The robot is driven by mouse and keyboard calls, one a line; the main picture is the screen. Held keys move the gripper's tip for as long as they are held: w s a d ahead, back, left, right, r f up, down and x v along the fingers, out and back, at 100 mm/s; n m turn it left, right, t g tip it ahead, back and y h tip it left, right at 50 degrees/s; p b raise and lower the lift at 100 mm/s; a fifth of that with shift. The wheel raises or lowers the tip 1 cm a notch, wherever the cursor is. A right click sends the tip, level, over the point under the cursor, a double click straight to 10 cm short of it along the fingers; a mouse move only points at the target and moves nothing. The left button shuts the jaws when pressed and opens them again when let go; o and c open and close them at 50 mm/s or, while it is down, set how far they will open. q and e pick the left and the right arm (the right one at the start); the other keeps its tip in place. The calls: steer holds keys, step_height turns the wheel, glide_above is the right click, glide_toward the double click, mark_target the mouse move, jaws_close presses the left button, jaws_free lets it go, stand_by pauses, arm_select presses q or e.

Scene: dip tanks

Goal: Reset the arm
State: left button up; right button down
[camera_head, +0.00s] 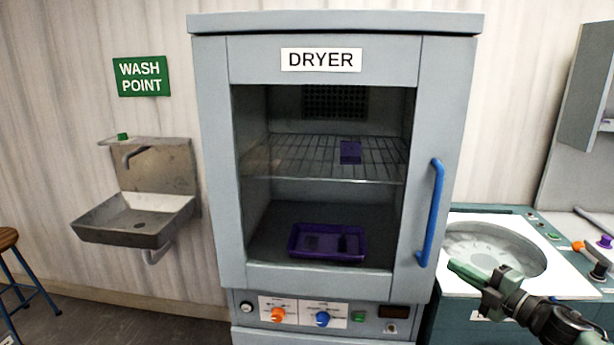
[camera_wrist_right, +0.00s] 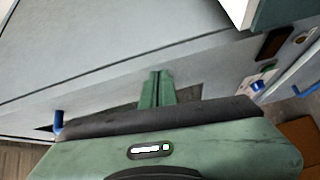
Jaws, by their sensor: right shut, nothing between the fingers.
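My right gripper (camera_head: 456,267) comes in from the lower right in the head view, near the blue door handle (camera_head: 431,213) of the dryer and in front of the round tank. Its green fingers are shut with nothing between them; the right wrist view shows the fingertips (camera_wrist_right: 157,88) together in front of a grey panel. The dryer (camera_head: 455,90) stands in the middle, its door closed. Through its window I see a small purple block (camera_head: 350,152) on the wire shelf and a purple tray (camera_head: 328,256) on the floor inside. My left gripper is not in view.
A round tank (camera_head: 490,250) in a white-topped unit stands right of the dryer, with orange and purple knobs beyond it. A metal sink (camera_head: 135,222) hangs on the wall at left, and a stool (camera_head: 10,240) stands at the far left. The floor before the sink is clear.

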steer(key=s+a+f+m+g+h, duration=0.1)
steer(key=s+a+f+m+h, duration=0.3)
steer(key=s+a+f+m, duration=0.4)
steer(key=s+a+f+m+g+h, duration=0.1)
steer(key=s+a+f+m+h, duration=0.35)
steer(key=f, duration=0.45)
steer(key=s+a+f+m+g, duration=0.2)
steer(key=s+m+g, duration=0.1)
steer(key=s, duration=0.6)
steer(key=s+a+f+m+g, duration=0.2)
steer(key=s+g, duration=0.2)
steer(key=s, duration=0.5)
steer(key=s+a+f+m+g, duration=0.2)
steer(key=s+m+g, duration=0.1)
steer(key=s, duration=0.6)
step_height(320, 180, down, 26)
steer(key=s+g, duration=0.2)
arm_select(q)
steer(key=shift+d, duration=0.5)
arm_select(e)
steer(key=s+d+f, duration=0.3)
steer(key=s+f, duration=1.3)
steer(key=shift+s+d+n+g, duration=0.15)
steer(key=shift+s+n+g, duration=0.05)
steer(key=shift+n+g, duration=0.25)
